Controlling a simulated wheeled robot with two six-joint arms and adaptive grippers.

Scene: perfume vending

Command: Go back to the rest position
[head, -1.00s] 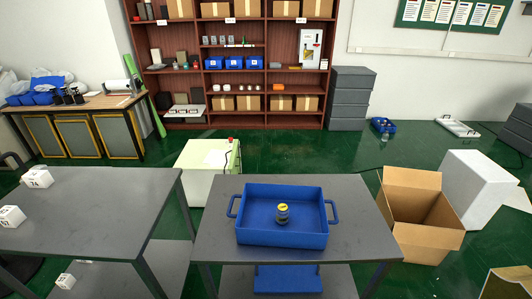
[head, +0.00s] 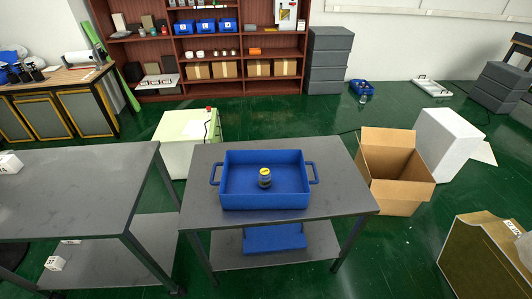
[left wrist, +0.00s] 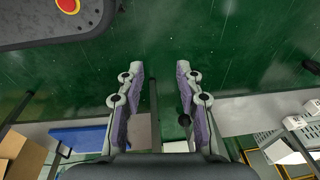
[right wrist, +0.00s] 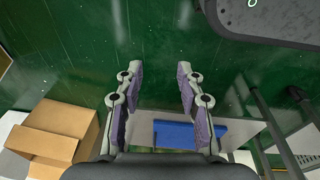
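In the head view a blue tray (head: 265,201) with two side handles stands on the grey table (head: 200,215). A small jar with a yellow lid (head: 265,177) stands upright inside the tray. Neither gripper shows in the head view. My left gripper (left wrist: 160,72) is open and empty in the left wrist view, its purple-padded fingers apart over green floor. My right gripper (right wrist: 160,72) is open and empty in the right wrist view, also over green floor. Both are clear of the tray and jar.
An open cardboard box (head: 397,190) and a white block (head: 447,147) stand right of the table. Another grey table (head: 75,190) is at left. A pale green cabinet (head: 187,145) and shelves (head: 215,78) are behind. Green floor is open at right.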

